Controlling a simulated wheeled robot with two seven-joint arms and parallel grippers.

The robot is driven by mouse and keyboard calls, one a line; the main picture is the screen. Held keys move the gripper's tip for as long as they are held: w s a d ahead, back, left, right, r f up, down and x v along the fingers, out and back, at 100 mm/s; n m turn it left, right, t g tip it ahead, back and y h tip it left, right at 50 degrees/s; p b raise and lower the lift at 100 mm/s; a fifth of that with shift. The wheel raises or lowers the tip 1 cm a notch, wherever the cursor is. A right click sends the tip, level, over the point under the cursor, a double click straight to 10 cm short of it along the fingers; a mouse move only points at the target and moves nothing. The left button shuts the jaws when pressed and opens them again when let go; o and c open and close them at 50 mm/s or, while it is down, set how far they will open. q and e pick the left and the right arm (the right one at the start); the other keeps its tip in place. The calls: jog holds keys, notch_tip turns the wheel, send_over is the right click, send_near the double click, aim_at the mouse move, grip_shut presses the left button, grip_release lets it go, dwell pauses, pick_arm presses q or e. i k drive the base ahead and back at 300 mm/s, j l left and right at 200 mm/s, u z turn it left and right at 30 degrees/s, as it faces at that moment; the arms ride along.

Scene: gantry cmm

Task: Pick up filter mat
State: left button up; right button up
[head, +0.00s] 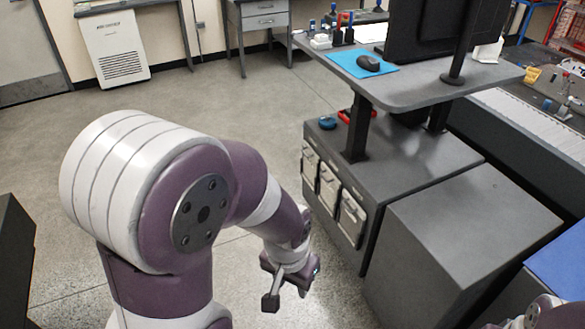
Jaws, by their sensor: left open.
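I cannot make out a filter mat for certain in the head view. My left gripper (287,296) hangs low in front of the grey cabinet, over the bare floor. Its two fingers are apart and nothing shows between them. A small part of my right arm shows at the bottom right corner, but its gripper is not visible.
The grey cabinet (410,165) with several drawers stands right of my left gripper. The raised desk (440,85) above it carries a blue mouse pad (345,62) and a monitor. A white vented unit (115,48) stands by the wall. The floor (250,115) between is clear.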

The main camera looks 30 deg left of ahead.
aim_at(310, 160)
jog(key=i+j+u, duration=0.25)
jog(key=u, duration=0.15)
jog(key=i+j+u, duration=0.5)
jog(key=u, duration=0.25)
jog(key=i+u, duration=0.4)
jog(key=i, duration=3.95)
jog(key=i+z, duration=0.3)
jog(key=z, duration=0.15)
jog(key=i+j+z, duration=0.15)
jog(key=i+z, duration=0.15)
jog(key=z, duration=0.2)
jog(key=i+j+z, duration=0.25)
jog(key=z, duration=0.2)
jog(key=i+j+z, duration=0.25)
jog(key=z, duration=0.25)
jog(key=i+j+z, duration=0.15)
jog(key=j+z, duration=0.3)
jog(key=z, duration=1.95)
